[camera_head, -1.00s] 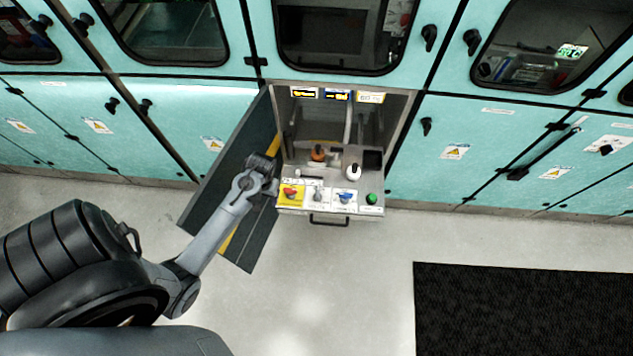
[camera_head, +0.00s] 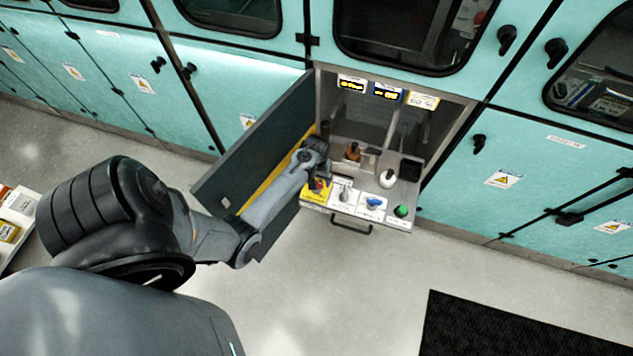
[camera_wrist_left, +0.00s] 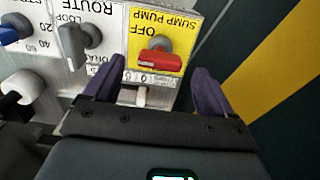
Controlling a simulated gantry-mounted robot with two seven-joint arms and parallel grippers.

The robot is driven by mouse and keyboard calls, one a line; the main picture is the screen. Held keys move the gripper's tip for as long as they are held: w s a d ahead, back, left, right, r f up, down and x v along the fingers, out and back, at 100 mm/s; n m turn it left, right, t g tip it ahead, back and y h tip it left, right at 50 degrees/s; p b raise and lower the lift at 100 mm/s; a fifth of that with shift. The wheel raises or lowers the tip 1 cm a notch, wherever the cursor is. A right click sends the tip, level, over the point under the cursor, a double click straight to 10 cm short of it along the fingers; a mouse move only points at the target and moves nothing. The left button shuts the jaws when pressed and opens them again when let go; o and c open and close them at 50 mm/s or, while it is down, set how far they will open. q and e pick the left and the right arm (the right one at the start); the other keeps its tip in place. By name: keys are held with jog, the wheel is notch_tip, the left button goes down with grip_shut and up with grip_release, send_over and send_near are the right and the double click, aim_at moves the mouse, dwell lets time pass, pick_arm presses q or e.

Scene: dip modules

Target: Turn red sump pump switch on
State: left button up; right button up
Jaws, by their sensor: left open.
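The red sump pump switch (camera_wrist_left: 155,58) sits on a yellow plate in the left wrist view, upside down there, with "OFF" and "SUMP PUMP" printed on it. Its red handle lies crosswise in that view. In the head view the switch (camera_head: 318,186) is at the left end of the panel's front row, partly behind my gripper. My left gripper (camera_wrist_left: 150,85) is open, its two dark fingers spread either side of the switch's line and apart from the handle. In the head view the left gripper (camera_head: 318,168) hangs over the panel's left end. My right gripper is not in view.
The pull-out panel (camera_head: 340,209) also carries a grey switch (camera_head: 345,193), a blue switch (camera_head: 373,203), a green button (camera_head: 401,211) and a white knob (camera_head: 387,178). An open dark door (camera_head: 240,160) stands left of it. A black mat (camera_head: 500,325) lies on the floor.

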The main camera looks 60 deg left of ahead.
pick_arm(q)
jog(key=shift+f, duration=1.4)
jog(key=c, duration=1.1)
jog(key=shift+o, duration=0.2)
